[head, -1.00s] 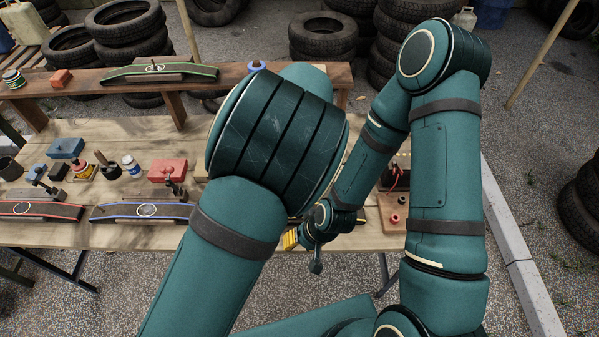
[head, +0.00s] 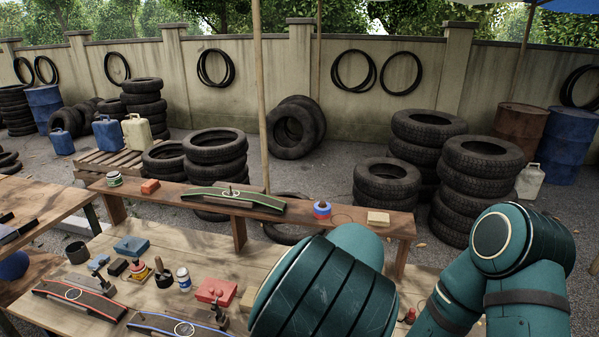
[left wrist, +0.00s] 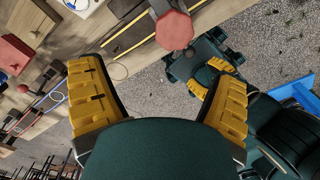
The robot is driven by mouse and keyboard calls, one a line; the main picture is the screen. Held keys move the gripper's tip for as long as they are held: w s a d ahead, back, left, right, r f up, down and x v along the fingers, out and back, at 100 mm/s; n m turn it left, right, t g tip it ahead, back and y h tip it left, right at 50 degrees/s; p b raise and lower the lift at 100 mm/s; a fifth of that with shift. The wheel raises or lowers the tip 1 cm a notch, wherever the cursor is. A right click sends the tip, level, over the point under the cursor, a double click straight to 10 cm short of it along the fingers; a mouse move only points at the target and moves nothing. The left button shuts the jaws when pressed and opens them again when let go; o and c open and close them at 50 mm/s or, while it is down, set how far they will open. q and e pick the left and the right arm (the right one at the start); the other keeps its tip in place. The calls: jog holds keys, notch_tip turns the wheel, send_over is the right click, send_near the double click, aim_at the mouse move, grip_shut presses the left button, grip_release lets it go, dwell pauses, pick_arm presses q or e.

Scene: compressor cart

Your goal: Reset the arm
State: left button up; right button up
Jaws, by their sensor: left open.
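My left arm rises into the lower middle of the head view, its large ribbed teal joint (head: 325,290) in front of the bench. My right arm's bent joint (head: 523,240) stands at the lower right. Neither gripper shows in the head view. In the left wrist view my left gripper (left wrist: 157,95) has its yellow fingers spread wide, with nothing touching between them. A red many-sided part (left wrist: 174,30) lies beyond the fingertips. My right gripper (left wrist: 210,78), with two yellow pads, shows farther off over the gravel; its opening is unclear.
The wooden workbench (head: 215,252) carries a red box (head: 216,291), a blue box (head: 131,246) and small parts. A raised shelf (head: 330,222) behind holds a green-edged curved piece (head: 233,199). A pole (head: 262,110) and tyre stacks (head: 428,140) stand beyond.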

pick_arm(q)
jog(key=a+f+m+b, duration=0.2)
jog(key=a+f+m, duration=0.3)
jog(key=a+f, duration=0.65)
jog(key=s+a+f+m+t+h+b, duration=0.1)
jog(key=s+a+f+m+h+b, duration=0.1)
jog(key=s+a+f+m, duration=0.3)
jog(key=s+a+f+m+t+h+b, duration=0.1)
jog(key=s+a+f+m+b, duration=0.3)
jog(key=s+f+m, duration=0.5)
jog(key=shift+s+a+m+h+b, duration=0.35)
jog(key=shift+s+a+m, duration=0.55)
jog(key=shift+m, duration=0.7)
jog(key=shift+w+a+f, duration=0.1)
jog(key=shift+w+a, duration=0.05)
